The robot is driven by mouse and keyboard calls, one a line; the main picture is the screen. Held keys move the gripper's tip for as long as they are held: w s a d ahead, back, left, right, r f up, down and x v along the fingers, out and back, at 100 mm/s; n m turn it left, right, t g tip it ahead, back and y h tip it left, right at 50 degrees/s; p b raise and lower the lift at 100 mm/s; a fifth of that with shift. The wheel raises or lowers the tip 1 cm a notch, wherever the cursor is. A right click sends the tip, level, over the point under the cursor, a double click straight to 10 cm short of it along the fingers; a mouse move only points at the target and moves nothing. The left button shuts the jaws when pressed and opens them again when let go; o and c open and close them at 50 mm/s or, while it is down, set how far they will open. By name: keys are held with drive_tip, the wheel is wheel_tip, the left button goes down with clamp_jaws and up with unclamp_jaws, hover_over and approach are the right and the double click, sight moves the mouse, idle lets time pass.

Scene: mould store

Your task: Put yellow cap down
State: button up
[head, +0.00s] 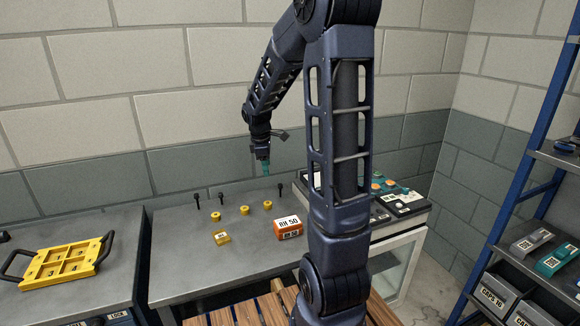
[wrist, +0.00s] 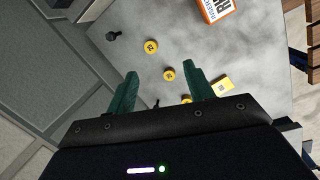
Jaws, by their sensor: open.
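Three round yellow caps stand on the grey metal table (head: 185,275): a left one (head: 216,217), a middle one (head: 244,210) and a right one (head: 267,205). My gripper (head: 263,170) is open and empty, with green fingers, above the back of the table. In the wrist view, one cap (wrist: 169,75) shows between and beyond the fingertips (wrist: 160,72), apart from them. Which cap the task means, I cannot tell.
A square yellow block (head: 221,237) and an orange-and-white box (head: 288,228) stand near the caps. Several black upright pegs (head: 196,198) stand behind them. A yellow handled tray (head: 62,265) lies left. The table's front left is clear. A shelf rack (head: 520,190) stands right.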

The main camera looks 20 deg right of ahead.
drive_tip(key=s+r+m+t, duration=0.1)
drive_tip(key=s+r+m, duration=0.3)
drive_tip(key=s, duration=0.4)
drive_tip(key=s+r+m+t+y, duration=0.1)
drive_tip(key=s+r+m, duration=0.3)
drive_tip(key=s, duration=0.5)
drive_tip(key=s+r+m+t, duration=0.1)
drive_tip(key=s+r+m, duration=0.3)
drive_tip(key=s, duration=0.5)
drive_tip(key=shift+a+m+t+y, duration=0.2)
drive_tip(key=shift+m+t+y, duration=0.15)
drive_tip(key=shift+m, duration=0.55)
drive_tip(key=shift+c, duration=0.9)
